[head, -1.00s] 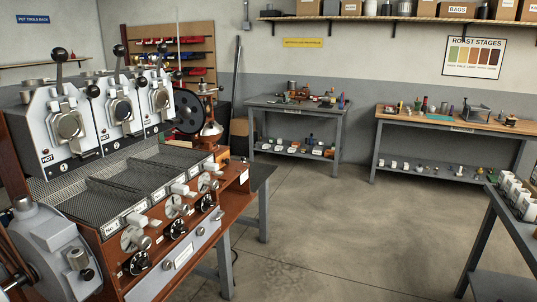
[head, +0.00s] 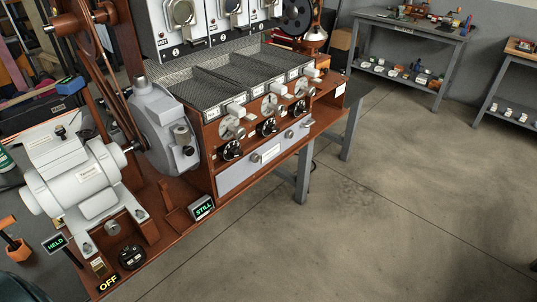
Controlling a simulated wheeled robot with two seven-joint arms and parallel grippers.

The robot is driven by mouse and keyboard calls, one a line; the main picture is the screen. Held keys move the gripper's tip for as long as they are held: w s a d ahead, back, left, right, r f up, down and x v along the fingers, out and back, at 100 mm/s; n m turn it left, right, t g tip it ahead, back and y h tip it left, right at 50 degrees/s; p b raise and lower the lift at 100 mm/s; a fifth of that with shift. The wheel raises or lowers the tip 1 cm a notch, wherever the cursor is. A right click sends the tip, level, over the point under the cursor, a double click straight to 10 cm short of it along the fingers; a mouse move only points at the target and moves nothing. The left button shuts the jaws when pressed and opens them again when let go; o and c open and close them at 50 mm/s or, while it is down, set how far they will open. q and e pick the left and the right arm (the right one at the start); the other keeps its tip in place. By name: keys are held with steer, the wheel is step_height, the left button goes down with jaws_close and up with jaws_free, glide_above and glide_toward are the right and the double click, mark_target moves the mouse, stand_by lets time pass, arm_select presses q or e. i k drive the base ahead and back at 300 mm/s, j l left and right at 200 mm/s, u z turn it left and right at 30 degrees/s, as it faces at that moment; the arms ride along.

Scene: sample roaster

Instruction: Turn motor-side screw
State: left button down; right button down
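The grey-white motor (head: 75,175) sits at the left end of the brown roaster bench, on a brown base. Small bolt-like heads show at the motor's foot, one at its near corner (head: 87,248) and one on the right (head: 139,214); a round metal knob-like piece (head: 113,228) lies between them. I cannot tell which of these is the motor-side screw. A small sign reading HELD (head: 55,243) stands left of the base. An orange-brown handled piece (head: 15,240) is at the left edge. Neither of my grippers is in view.
A black dial (head: 132,257) and an OFF sign (head: 108,284) are at the bench's front left. A STILL sign (head: 203,208) stands beside the grey housing (head: 165,130). Belts and a pulley rise behind. The floor (head: 360,220) to the right is clear.

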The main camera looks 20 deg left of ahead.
mark_target(255, 159)
steer(key=u, duration=0.45)
steer(key=i+l+u, duration=0.15)
steer(key=l+u, duration=0.15)
steer(key=i+l+u, duration=0.25)
steer(key=l, duration=0.25)
steer(key=i+l+u, duration=0.1)
steer(key=l, duration=0.65)
steer(key=i+l+u, duration=0.1)
steer(key=l, duration=0.7)
steer(key=i+l+u, duration=0.1)
steer(key=l, duration=0.65)
